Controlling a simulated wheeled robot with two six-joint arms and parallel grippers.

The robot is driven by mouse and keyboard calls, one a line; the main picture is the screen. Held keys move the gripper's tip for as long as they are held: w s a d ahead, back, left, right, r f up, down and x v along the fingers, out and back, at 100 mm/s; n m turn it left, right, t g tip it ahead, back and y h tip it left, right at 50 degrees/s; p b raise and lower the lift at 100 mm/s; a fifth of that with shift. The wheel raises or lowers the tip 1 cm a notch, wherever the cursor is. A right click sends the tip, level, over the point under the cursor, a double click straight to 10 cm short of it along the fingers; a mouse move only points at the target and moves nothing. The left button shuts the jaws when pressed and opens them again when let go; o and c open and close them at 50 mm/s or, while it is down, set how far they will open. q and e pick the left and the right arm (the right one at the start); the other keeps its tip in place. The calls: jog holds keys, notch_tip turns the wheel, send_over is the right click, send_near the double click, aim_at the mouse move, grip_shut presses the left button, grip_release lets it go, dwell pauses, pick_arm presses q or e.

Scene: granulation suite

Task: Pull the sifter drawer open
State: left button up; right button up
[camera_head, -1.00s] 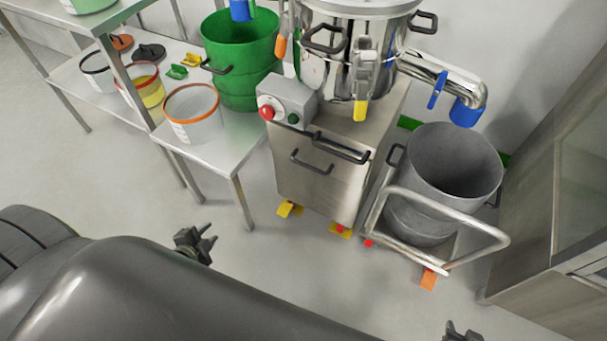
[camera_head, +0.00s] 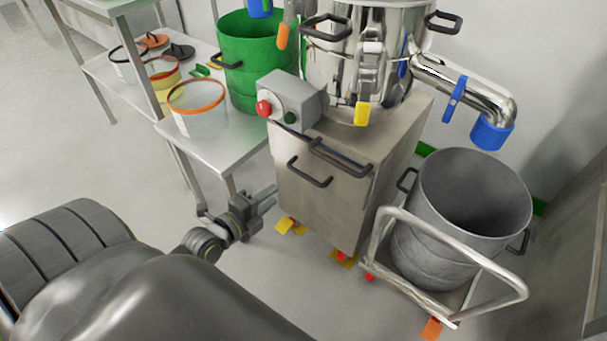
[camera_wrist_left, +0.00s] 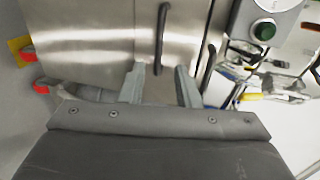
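The sifter (camera_head: 325,200) is a steel cabinet with a round steel vessel on top. A dark bar handle (camera_head: 309,173) is on its front face, with a second dark bar (camera_head: 340,158) along the top edge. My left gripper (camera_head: 270,197) is in front of the cabinet's lower left side, below and left of the front handle. In the left wrist view its two fingers (camera_wrist_left: 160,86) are apart and empty, pointing at the steel front. The front handle (camera_wrist_left: 161,40) lies beyond the fingertips, roughly in line with the gap. My right gripper is not in view.
A grey bin (camera_head: 465,215) on a wheeled trolley (camera_head: 450,240) stands right of the sifter. A steel table (camera_head: 215,150) with a green bucket (camera_head: 250,70) and tubs is on the left. A control box (camera_head: 291,98) juts out above the handles. Floor in front is clear.

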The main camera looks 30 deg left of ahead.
aim_at(302, 173)
pick_arm(q)
jog(key=x, duration=0.8)
jog(key=shift+w+d+f, duration=0.1)
jog(key=shift+w, duration=0.2)
jog(key=shift+x, duration=2.3)
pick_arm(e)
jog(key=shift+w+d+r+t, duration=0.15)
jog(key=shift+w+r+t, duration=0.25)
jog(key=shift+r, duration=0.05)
pick_arm(q)
grip_shut()
